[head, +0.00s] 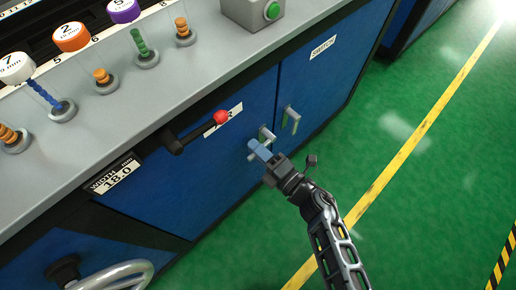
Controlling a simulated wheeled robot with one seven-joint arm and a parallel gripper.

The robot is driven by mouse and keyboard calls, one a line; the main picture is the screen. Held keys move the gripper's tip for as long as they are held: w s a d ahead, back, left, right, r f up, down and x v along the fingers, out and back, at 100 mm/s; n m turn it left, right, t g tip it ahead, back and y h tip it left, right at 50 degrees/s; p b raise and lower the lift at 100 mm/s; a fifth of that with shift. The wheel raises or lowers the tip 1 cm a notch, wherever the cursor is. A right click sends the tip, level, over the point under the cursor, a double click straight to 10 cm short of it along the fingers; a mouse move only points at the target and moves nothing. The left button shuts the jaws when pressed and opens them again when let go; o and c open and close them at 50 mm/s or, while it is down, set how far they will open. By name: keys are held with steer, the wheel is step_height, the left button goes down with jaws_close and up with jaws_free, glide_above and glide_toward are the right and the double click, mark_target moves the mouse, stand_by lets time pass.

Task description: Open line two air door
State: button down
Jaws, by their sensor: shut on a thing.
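The air door (185,180) is a blue cabinet door with a white label (236,110), partly hidden by a black lever with a red knob. The visible label letters end in "R". The door looks closed. Its silver handle (265,134) is near its right edge. My gripper (260,148) is at this handle, its bluish fingers shut on it. The fingers hide the lower part of the handle. My arm reaches in from the lower right.
The red-knobbed lever (221,117) juts out above the door. A second door (320,80), labelled "SWITCH", has its own handle (291,119) close to the right. A handwheel (115,277) is at lower left. Spools line the grey top. Green floor (400,130) is clear to the right.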

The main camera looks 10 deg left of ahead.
steer(key=shift+d, duration=0.1)
steer(key=s+d+m+t+h+b, duration=0.2)
steer(key=s+d+m+t+h, duration=0.2)
steer(key=s+d, duration=0.3)
steer(key=s, duration=0.5)
steer(key=shift+d+b, duration=0.2)
steer(key=shift+b, duration=0.1)
steer(key=c, duration=1.1)
jaws_free()
steer(key=shift+s, duration=0.1)
steer(key=shift+v, duration=3.85)
steer(key=shift+a, duration=0.1)
